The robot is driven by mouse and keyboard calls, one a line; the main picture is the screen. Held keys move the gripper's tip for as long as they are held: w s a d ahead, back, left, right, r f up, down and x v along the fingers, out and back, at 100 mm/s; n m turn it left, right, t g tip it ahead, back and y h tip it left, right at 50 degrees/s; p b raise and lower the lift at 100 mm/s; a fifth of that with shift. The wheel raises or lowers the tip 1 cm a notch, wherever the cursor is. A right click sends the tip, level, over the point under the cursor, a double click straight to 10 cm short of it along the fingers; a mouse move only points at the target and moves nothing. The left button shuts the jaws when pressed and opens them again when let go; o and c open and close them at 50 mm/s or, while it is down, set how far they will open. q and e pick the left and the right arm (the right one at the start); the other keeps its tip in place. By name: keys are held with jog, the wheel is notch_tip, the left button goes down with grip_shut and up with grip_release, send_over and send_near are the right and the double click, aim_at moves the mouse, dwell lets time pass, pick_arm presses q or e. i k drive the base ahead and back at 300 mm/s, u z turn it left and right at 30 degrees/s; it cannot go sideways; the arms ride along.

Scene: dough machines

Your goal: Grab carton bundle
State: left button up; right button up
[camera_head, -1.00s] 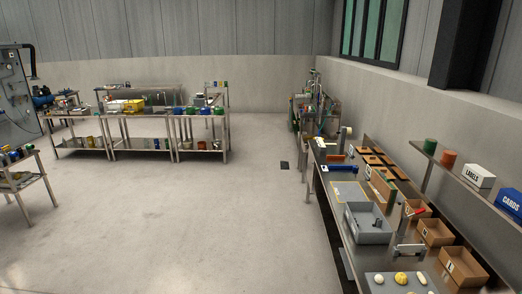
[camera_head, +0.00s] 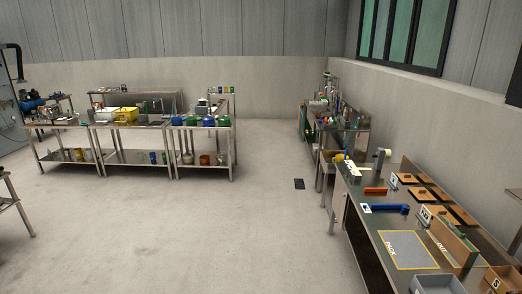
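Several flat brown cardboard pieces, which look like the cartons, lie in rows on the steel bench (camera_head: 371,220) at the right. One piece (camera_head: 427,178) lies near the back of the group, and another (camera_head: 417,193) lies in front of it. Small white label cards stand beside them. I cannot tell which of them form a bundle. Neither of my grippers is in view.
A PACK mat (camera_head: 409,249), a blue tool (camera_head: 388,209) and an orange block (camera_head: 375,191) lie on the bench. A grey bin (camera_head: 437,285) is cut off at the bottom. Steel tables (camera_head: 133,125) stand at the left back.

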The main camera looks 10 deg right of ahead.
aim_at(464, 252)
jog(key=z, duration=0.65)
jog(key=i, duration=1.8)
jog(key=z, duration=0.95)
